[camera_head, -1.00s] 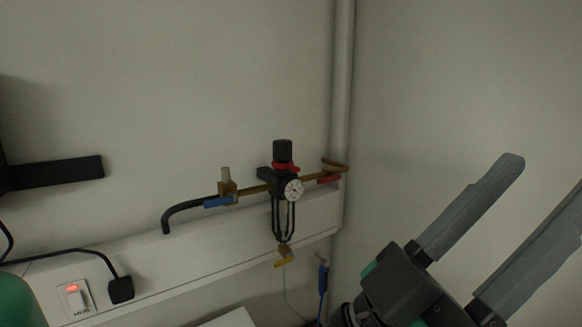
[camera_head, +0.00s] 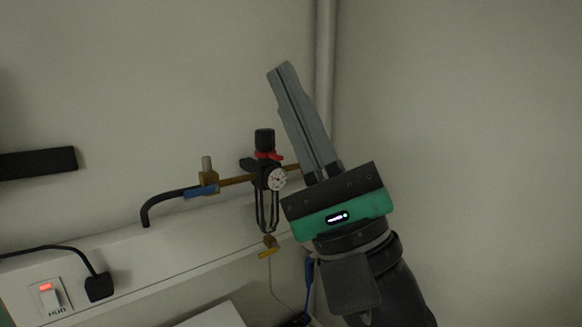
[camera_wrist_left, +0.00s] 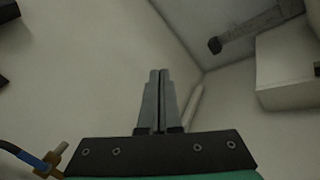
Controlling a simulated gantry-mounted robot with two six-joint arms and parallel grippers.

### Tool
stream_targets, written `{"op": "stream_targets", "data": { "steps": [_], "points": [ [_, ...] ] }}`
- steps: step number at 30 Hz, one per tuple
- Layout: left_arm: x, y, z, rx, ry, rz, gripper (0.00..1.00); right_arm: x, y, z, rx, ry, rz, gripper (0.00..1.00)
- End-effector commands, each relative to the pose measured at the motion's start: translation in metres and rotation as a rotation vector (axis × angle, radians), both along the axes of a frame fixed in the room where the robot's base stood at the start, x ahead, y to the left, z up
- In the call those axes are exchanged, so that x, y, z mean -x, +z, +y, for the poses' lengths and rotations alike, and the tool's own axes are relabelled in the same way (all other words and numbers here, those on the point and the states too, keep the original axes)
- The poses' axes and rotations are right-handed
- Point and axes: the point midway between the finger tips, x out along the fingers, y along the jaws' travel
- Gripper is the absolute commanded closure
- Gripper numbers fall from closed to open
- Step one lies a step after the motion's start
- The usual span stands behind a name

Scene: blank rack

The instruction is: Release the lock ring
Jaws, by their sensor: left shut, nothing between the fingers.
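The red lock ring (camera_head: 268,155) sits under the black knob (camera_head: 264,139) of a regulator on the wall. The regulator has a round white gauge (camera_head: 277,179) and a black-framed bowl below. My left gripper (camera_head: 282,69) comes up from the lower right, just right of the regulator in the picture. Its fingers are shut together and empty, tips pointing up and left above the knob's height. I cannot tell whether it touches anything. The left wrist view also shows the shut fingers (camera_wrist_left: 158,72); the ring does not show there. My right gripper is not in view.
The pipe's right part is hidden behind my gripper. A grey vertical pipe (camera_head: 325,60) runs up the corner. A lit switch (camera_head: 48,297) and black plug (camera_head: 99,287) are lower left.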

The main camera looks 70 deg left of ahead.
Motion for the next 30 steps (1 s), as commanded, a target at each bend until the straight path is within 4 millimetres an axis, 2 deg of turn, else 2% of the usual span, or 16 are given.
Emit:
{"op": "stream_targets", "data": {
  "steps": [1,3,5,6,10,11,13,17,30],
  "points": [
    [-0.009,-0.017,0.024,0.087,-0.124,-0.09,1.0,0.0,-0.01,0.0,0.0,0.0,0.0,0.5],
    [-0.026,-0.042,0.059,0.236,-0.302,-0.237,1.0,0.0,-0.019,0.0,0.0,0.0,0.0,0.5],
    [-0.045,-0.069,0.085,0.377,-0.429,-0.364,1.0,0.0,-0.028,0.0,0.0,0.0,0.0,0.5],
    [-0.06,-0.089,0.1,0.477,-0.499,-0.444,1.0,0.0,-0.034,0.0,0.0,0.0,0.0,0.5],
    [-0.108,-0.148,0.125,0.809,-0.629,-0.631,1.0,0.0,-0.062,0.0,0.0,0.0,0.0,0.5],
    [-0.115,-0.152,0.127,0.86,-0.639,-0.636,1.0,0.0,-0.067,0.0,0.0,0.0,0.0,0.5],
    [-0.122,-0.145,0.129,0.889,-0.67,-0.633,1.0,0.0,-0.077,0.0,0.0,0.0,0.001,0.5],
    [-0.106,-0.128,0.132,0.867,-0.689,-0.685,1.0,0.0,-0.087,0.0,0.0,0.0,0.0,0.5],
    [-0.105,-0.124,0.135,0.862,-0.686,-0.685,1.0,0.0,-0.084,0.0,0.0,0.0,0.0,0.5]
  ]
}}
